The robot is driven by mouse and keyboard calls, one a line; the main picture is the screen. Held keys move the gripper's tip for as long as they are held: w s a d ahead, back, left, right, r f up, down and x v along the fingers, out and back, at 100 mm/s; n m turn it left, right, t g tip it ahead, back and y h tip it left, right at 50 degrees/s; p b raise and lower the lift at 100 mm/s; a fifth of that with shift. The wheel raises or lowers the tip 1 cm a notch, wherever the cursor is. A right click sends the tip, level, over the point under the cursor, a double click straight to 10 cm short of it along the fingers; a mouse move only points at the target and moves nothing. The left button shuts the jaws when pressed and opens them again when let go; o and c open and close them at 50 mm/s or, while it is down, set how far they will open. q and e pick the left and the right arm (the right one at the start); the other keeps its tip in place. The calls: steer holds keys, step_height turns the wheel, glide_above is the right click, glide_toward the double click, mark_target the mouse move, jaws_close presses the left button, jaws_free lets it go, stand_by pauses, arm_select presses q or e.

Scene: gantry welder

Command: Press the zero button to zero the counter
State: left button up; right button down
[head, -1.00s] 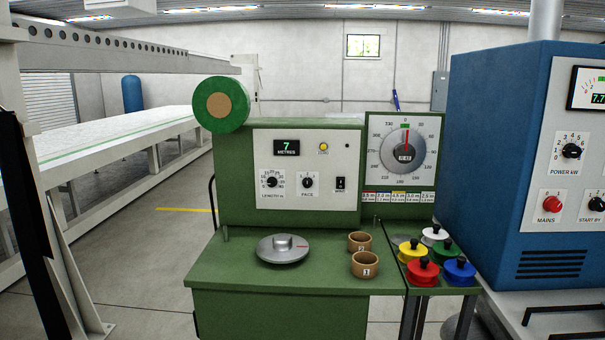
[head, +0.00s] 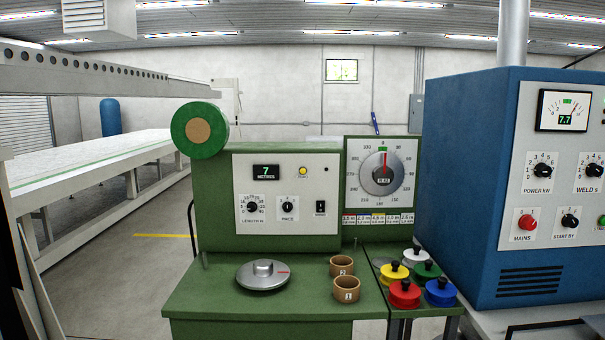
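The counter display (head: 266,172) on the grey front panel (head: 310,230) of the green machine reads 7 METRES. A small yellow button (head: 303,171) sits to the right of the display; its label is too small to read, so I cannot tell for sure that it is the zero button. A small dark dot (head: 326,169) lies further right. Below are the length knob (head: 252,207), the pace knob (head: 287,207) and a black switch (head: 320,207). Neither of my grippers shows in the head view.
A round grey disc (head: 263,275) and two numbered brown cups (head: 346,289) stand on the green bench. Coloured spools (head: 405,294) stand on a side shelf, below a round dial (head: 381,174). A blue welder cabinet (head: 465,180) is at right, a long white table (head: 90,165) at left.

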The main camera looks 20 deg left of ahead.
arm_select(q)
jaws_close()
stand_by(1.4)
